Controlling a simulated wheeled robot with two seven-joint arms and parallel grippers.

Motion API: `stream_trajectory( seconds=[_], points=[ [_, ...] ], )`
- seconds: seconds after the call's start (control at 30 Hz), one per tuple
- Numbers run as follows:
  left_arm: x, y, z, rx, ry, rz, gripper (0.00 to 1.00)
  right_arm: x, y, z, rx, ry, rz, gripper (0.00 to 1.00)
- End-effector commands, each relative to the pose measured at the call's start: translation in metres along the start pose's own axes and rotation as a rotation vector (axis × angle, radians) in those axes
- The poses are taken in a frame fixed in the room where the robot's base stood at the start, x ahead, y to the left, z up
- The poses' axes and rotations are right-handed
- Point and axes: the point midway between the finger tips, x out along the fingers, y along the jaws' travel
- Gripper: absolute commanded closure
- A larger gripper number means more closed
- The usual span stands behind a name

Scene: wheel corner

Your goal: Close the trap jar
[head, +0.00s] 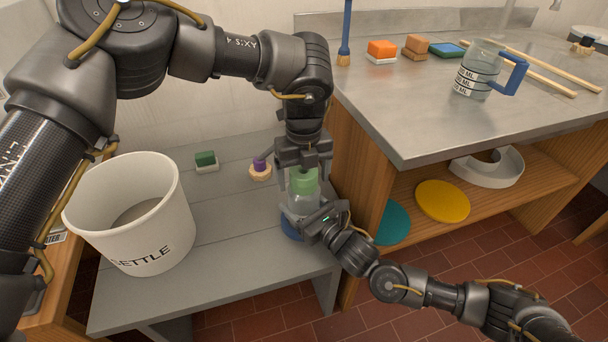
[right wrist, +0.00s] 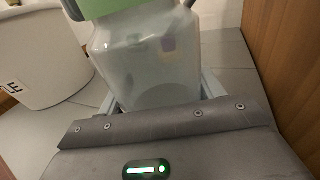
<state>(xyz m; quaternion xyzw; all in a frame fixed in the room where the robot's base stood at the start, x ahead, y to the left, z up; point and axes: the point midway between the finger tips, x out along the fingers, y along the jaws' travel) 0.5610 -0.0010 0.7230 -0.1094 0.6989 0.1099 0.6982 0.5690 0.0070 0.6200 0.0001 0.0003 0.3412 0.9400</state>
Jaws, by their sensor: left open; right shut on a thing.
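The trap jar (head: 299,203) is a clear, squarish jar standing on the grey bench, with blue at its foot. Its green lid (head: 304,184) is at the jar's mouth; I cannot tell if it is seated or tight. My left gripper (head: 303,168) points down over the lid, open, with its fingers on either side of it. My right gripper (head: 317,216) is shut on the jar body from the front right. In the right wrist view the jar (right wrist: 150,65) fills the middle, with the green lid (right wrist: 108,6) cut by the top edge.
A white bucket (head: 140,240) marked SETTLE stands left on the bench (head: 220,240). A green block (head: 206,159) and a small purple-topped item (head: 260,168) lie behind. A steel counter (head: 400,120) with a wooden side rises close on the right, holding a measuring jug (head: 478,75).

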Motion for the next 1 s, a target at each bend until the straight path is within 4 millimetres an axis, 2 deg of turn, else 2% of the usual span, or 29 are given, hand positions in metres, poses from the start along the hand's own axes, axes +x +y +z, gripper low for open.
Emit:
stream_trajectory(
  seconds=[0.13,0.27,0.5,0.7,0.83,1.0],
  points=[
    [-0.004,0.0,0.0,0.0,-0.001,-0.001,0.18,0.0,0.0,0.0,0.001,0.0,0.001,0.97],
    [-0.021,0.0,0.001,-0.001,-0.003,-0.001,0.18,0.0,0.0,0.0,0.001,0.001,0.001,0.97],
    [-0.07,-0.001,0.001,-0.001,-0.004,-0.002,0.18,0.0,0.0,0.0,0.001,0.001,0.0,0.97],
    [-0.103,-0.001,0.0,-0.001,-0.003,-0.001,0.18,0.0,0.0,0.0,0.001,0.001,0.0,0.97],
    [-0.115,-0.001,0.0,0.0,-0.002,0.001,0.18,0.0,0.0,0.0,0.001,0.001,0.001,0.97],
    [-0.12,-0.001,0.0,0.0,0.0,0.0,0.18,0.0,0.0,0.0,0.001,0.0,0.0,0.97]
  ],
)
